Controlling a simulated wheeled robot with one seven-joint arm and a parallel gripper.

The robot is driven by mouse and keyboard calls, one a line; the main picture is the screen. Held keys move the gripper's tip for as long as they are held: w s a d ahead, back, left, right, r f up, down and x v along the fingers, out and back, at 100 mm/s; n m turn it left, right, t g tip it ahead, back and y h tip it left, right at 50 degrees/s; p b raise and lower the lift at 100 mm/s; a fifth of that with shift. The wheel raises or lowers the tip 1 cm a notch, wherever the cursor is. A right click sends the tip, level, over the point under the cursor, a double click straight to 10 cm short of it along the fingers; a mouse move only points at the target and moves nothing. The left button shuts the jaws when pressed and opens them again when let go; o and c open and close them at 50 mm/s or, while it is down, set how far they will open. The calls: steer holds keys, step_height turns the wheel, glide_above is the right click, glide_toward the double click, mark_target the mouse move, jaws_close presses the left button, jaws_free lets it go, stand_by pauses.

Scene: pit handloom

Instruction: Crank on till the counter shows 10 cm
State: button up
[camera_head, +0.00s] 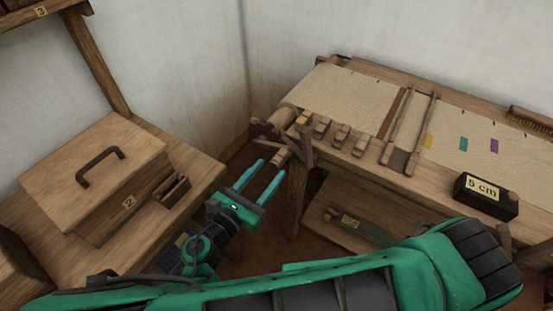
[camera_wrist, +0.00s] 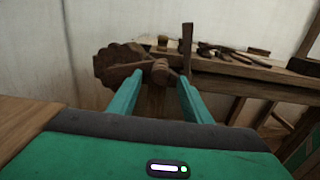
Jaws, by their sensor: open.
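The counter (camera_head: 487,195) is a dark block on the loom's front edge, and its label reads 5 cm. At the loom's left end is the cloth roller with a toothed wooden wheel (camera_head: 262,129) and a crank (camera_head: 281,157). My gripper (camera_head: 271,169) is open, its two green fingers pointing at the crank. In the wrist view, the crank's round end (camera_wrist: 160,71) shows between and just beyond the fingertips (camera_wrist: 161,77), with the toothed wheel (camera_wrist: 112,62) to the left. I cannot tell whether the fingers touch the crank.
A wooden box (camera_head: 93,172) with a handle stands on the left bench. The loom's post (camera_head: 297,190) is close right of my fingers. Small wooden blocks (camera_head: 341,135) line the loom's front edge. Cloth (camera_head: 345,100) stretches across the loom. A green piece (camera_head: 371,232) lies on the lower shelf.

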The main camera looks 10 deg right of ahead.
mark_target(273, 166)
steer(key=shift+x, duration=2.8)
steer(key=shift+c, duration=0.4)
jaws_close()
